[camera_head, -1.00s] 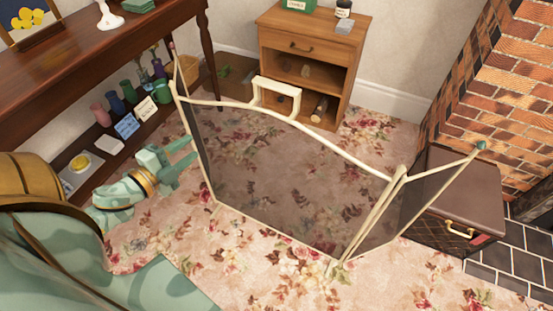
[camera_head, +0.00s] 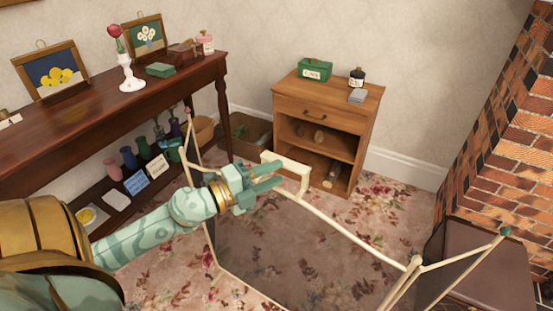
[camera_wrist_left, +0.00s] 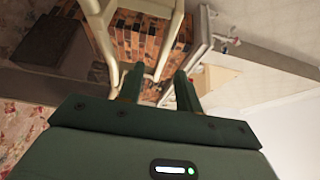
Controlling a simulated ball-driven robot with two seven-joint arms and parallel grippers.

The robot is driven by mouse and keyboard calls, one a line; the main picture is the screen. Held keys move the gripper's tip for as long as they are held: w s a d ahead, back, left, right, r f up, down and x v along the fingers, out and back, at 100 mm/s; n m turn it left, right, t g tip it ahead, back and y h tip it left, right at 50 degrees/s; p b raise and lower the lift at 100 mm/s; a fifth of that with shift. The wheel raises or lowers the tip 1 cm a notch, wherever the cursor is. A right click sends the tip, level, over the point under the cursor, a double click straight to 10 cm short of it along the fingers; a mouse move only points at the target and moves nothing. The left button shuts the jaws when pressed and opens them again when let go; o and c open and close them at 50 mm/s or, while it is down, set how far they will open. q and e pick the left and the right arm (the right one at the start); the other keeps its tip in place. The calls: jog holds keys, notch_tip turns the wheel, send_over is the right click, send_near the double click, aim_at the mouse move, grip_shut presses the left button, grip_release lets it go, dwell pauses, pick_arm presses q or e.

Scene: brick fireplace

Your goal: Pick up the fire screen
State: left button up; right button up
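The fire screen (camera_head: 268,252) stands on the floral carpet, with a dark see-through mesh and a cream frame. Its side panels are angled, and its lower part is cut off in the head view. A cream handle (camera_head: 303,179) rises from the top rail. My left gripper (camera_head: 277,176) is at the handle, its fingers overlapping it in the head view. In the left wrist view the fingers (camera_wrist_left: 158,85) are apart, with cream frame bars (camera_wrist_left: 103,42) just beyond and between them. I cannot tell whether they touch. My right gripper is out of view.
A dark wooden console table (camera_head: 100,100) with pictures and vases runs along the left, close to my left arm. A small wooden cabinet (camera_head: 325,98) stands behind the screen. A brick fireplace (camera_head: 500,150) and a dark chest (camera_head: 490,265) are at the right.

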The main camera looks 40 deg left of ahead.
aim_at(289, 164)
pick_arm(q)
jog(key=shift+w, duration=0.4)
jog(key=p+x, duration=0.1)
jog(key=x, duration=0.3)
jog(key=shift+a+r, duration=0.1)
jog(key=shift+r, duration=0.1)
jog(key=shift+w, duration=0.3)
jog(key=shift+f, duration=0.15)
jog(key=shift+c, duration=0.6)
grip_shut()
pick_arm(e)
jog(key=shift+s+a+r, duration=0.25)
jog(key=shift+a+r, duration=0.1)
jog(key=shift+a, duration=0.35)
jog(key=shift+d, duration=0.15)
